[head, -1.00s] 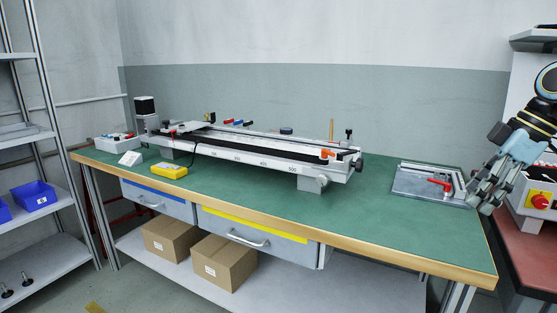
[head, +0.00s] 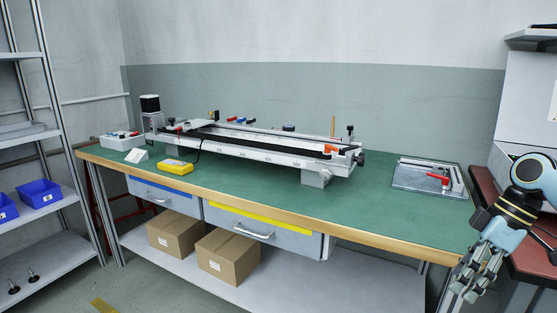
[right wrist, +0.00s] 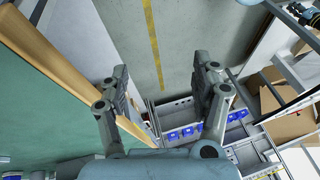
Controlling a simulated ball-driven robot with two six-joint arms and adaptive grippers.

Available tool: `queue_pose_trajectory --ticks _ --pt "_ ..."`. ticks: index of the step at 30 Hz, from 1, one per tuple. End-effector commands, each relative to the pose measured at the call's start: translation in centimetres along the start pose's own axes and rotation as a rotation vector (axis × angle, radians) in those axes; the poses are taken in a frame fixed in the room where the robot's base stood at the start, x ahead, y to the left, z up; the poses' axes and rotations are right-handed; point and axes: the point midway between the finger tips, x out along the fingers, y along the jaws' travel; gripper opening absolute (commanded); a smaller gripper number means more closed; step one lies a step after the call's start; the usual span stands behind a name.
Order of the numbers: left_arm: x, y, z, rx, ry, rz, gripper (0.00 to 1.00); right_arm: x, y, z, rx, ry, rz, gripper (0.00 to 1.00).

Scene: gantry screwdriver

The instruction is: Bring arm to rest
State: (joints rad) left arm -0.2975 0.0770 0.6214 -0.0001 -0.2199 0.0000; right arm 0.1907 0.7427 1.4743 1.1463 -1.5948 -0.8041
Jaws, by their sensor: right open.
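My right gripper (head: 470,280) hangs at the lower right of the head view, in front of the bench's right end and pointing down. In the right wrist view my right gripper (right wrist: 165,85) is open, with nothing between its fingers. The green workbench (head: 400,215) stands to its left, and its wooden edge (right wrist: 60,65) runs close beside the fingers in the wrist view. My left gripper is in neither view.
A long rail gantry (head: 260,150) stands on the bench, with a yellow box (head: 175,167) before it. A grey plate with a red lever clamp (head: 437,177) lies at the bench's right. A red-topped stand (head: 483,185) is beside it. The floor (right wrist: 185,35) is clear below the gripper.

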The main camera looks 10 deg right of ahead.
Motion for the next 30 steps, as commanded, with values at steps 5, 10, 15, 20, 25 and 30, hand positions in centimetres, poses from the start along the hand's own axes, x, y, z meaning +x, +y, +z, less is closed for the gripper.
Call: queue_pose_trajectory --ticks 5,10,15,20,25,30 --pt "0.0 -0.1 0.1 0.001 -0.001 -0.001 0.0 9.3 -2.1 5.3 0.169 -0.046 -0.038 0.65" --pt "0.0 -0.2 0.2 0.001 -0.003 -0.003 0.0 19.4 -5.8 12.8 0.378 -0.13 -0.01 0.65" --pt "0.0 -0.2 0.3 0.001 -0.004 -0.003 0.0 27.9 -11.8 21.0 0.547 -0.236 0.052 0.65" --pt "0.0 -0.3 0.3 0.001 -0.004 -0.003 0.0 34.2 -19.3 28.6 0.656 -0.335 0.138 0.65" --pt "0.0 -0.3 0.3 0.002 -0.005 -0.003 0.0 38.8 -27.8 34.8 0.698 -0.387 0.249 0.65" --pt "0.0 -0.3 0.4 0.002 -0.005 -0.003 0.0 40.2 -28.9 36.5 0.67 -0.292 0.394 0.65"
